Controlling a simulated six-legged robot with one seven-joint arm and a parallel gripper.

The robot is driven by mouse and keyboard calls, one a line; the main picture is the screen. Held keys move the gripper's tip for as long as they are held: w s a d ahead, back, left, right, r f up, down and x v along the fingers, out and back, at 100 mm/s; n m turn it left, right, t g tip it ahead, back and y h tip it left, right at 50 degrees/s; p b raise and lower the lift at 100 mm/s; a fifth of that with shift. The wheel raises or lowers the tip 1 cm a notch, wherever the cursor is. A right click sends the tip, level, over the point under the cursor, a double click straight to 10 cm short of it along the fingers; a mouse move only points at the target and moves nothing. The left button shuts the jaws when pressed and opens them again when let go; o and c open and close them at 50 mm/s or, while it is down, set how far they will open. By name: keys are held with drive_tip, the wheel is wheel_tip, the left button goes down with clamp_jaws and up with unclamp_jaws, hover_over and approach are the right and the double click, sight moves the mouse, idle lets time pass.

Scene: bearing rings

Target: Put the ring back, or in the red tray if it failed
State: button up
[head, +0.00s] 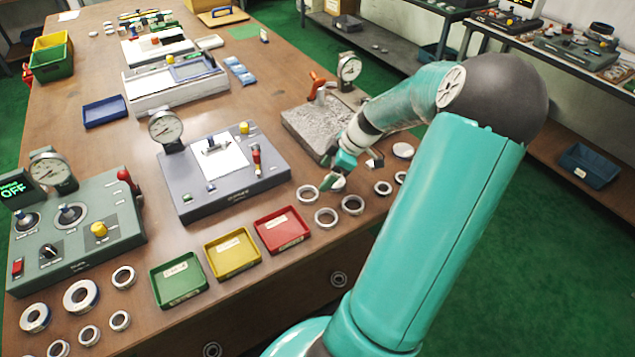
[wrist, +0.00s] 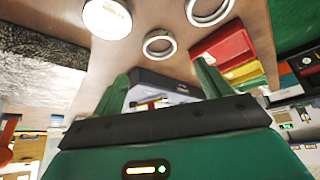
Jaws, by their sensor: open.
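My gripper (head: 338,172) is open above the right part of the bench, between the grey stone block and several loose metal rings. Nothing shows between the fingers in the wrist view (wrist: 160,85). Rings nearby in the head view include one at the left (head: 306,194), one in front (head: 326,217) and one beside it (head: 352,205). The wrist view shows one ring (wrist: 160,45) beyond the fingers and a pale disc-like piece (wrist: 107,17). I cannot tell which ring the task means. The red tray (head: 283,231) holds only a label; it also shows in the wrist view (wrist: 222,46).
A yellow tray (head: 232,254) and green tray (head: 180,280) stand left of the red one. A grey gauge fixture (head: 220,170) stands behind them. A stone block (head: 305,128) with a dial gauge (head: 349,68) is beside my arm. More rings (head: 81,296) lie front left.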

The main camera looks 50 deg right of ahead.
drive_tip(key=shift+v, duration=1.7)
drive_tip(key=w+a+r+m+g+h, duration=0.15)
drive_tip(key=a+r, duration=0.25)
drive_tip(key=a, duration=0.6)
drive_tip(key=w+a+r+m+g+h, duration=0.1)
drive_tip(key=w+a+r+g+h, duration=0.3)
drive_tip(key=a, duration=0.6)
drive_tip(key=s+a+r+m+t, duration=0.1)
drive_tip(key=s+a+r+t, duration=0.1)
drive_tip(key=a, duration=0.4)
drive_tip(key=s+a+r+m+t+y, duration=0.1)
drive_tip(key=s+a+r+m+t, duration=0.1)
drive_tip(key=s+a+r, duration=0.2)
drive_tip(key=s+a+r+m+t+y, duration=0.1)
drive_tip(key=s+a+r+t, duration=0.1)
drive_tip(key=a, duration=0.6)
drive_tip(key=s+r, duration=0.1)
drive_tip(key=s, duration=0.1)
drive_tip(key=shift+s+m, duration=0.3)
drive_tip(key=shift+m, duration=0.05)
drive_tip(key=shift+d, duration=0.1)
drive_tip(key=c, duration=0.9)
drive_tip(key=shift+d, duration=0.15)
